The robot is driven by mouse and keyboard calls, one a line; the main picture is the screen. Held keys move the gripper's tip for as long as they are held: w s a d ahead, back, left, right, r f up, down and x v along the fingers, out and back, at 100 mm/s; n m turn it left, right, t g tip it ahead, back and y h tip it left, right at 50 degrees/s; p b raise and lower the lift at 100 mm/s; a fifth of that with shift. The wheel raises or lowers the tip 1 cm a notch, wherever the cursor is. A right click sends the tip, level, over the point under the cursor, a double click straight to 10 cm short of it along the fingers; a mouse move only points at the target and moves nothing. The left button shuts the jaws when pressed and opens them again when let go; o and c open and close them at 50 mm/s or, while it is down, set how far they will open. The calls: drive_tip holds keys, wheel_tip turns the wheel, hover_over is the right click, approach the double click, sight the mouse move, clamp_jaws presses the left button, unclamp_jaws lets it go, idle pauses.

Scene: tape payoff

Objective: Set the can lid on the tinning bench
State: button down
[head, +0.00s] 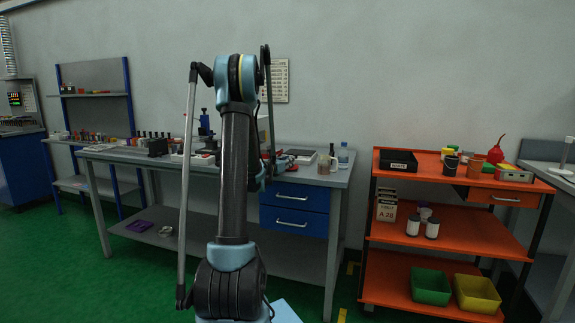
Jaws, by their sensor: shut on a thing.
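My arm rises through the middle of the head view and folds down on its far side. My gripper (281,163) is partly seen beyond the arm, low over the right part of the grey-topped workbench (340,178) with blue drawers. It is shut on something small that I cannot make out. I cannot make out the can lid; my arm hides part of the view. I cannot tell by any label which surface is the tinning bench. Another grey bench (549,177) is cut off at the right edge.
A mug (324,165), a dark bottle (332,151) and a blue-capped bottle (343,157) stand at the workbench's right end. An orange shelf cart (440,238) holds a black box (398,161), cups and bins. Green floor shows between bench and cart.

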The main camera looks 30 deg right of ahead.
drive_tip(key=shift+s+a+f, duration=0.15)
drive_tip(key=shift+a, duration=0.05)
drive_tip(key=c, duration=0.8)
unclamp_jaws()
drive_tip(key=shift+d+r, duration=0.1)
drive_tip(key=shift+r, duration=3.35)
